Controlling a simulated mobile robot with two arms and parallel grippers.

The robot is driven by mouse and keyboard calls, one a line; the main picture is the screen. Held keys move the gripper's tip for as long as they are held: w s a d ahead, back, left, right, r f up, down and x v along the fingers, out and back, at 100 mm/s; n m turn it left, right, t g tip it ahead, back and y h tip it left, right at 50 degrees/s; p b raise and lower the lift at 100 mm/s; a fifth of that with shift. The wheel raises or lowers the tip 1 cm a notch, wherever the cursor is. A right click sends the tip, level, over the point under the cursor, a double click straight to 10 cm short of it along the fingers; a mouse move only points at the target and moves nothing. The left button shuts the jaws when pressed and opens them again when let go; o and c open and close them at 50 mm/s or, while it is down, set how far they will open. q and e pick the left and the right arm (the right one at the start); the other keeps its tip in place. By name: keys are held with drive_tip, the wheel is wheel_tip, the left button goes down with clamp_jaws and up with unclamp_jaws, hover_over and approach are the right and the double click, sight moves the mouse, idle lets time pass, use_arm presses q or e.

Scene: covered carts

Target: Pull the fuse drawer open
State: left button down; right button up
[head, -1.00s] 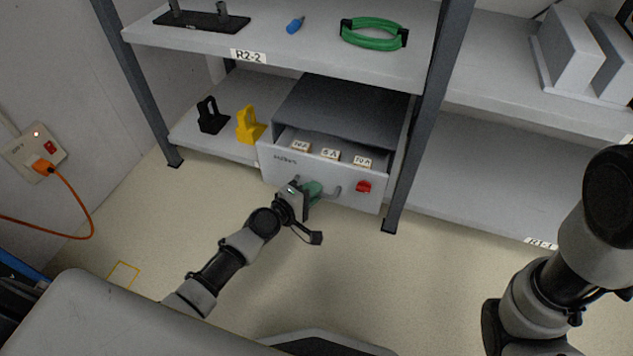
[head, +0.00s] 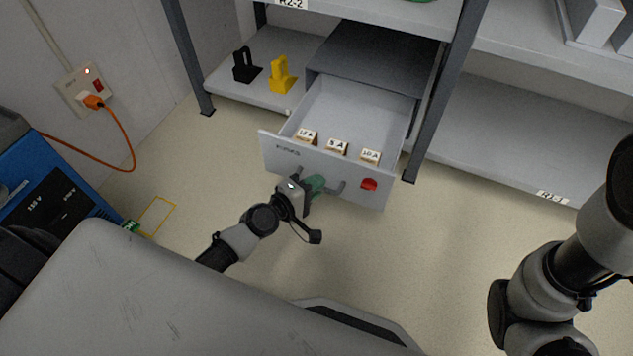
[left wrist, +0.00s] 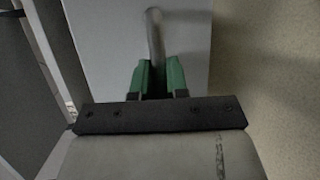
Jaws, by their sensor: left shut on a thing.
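The fuse drawer (head: 300,162) stands well out of its grey cabinet (head: 378,62) on the lower shelf. Its front bears a "FUSES" label, a bar handle (head: 341,189) and a red knob (head: 369,184). Inside, near the front, sit small fuse blocks (head: 337,147) with amp labels. My left gripper (head: 316,185) is at the drawer front, shut on the handle. In the left wrist view its green fingers (left wrist: 159,78) close around the grey handle bar (left wrist: 154,35). Of my right arm only links show at the right edge; its gripper is out of view.
A black bracket (head: 246,68) and a yellow one (head: 283,76) stand on the shelf left of the cabinet. A shelf post (head: 447,88) rises right of the drawer. A wall socket (head: 84,88) with an orange cable and a blue unit (head: 50,200) are at the left. Floor before the drawer is clear.

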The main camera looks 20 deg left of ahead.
idle(0.3)
use_arm(q)
drive_tip(key=c, duration=1.1)
unclamp_jaws()
drive_tip(key=shift+c, duration=0.2)
drive_tip(key=b+v, duration=0.1)
drive_tip(key=v, duration=1)
drive_tip(key=shift+w, duration=0.1)
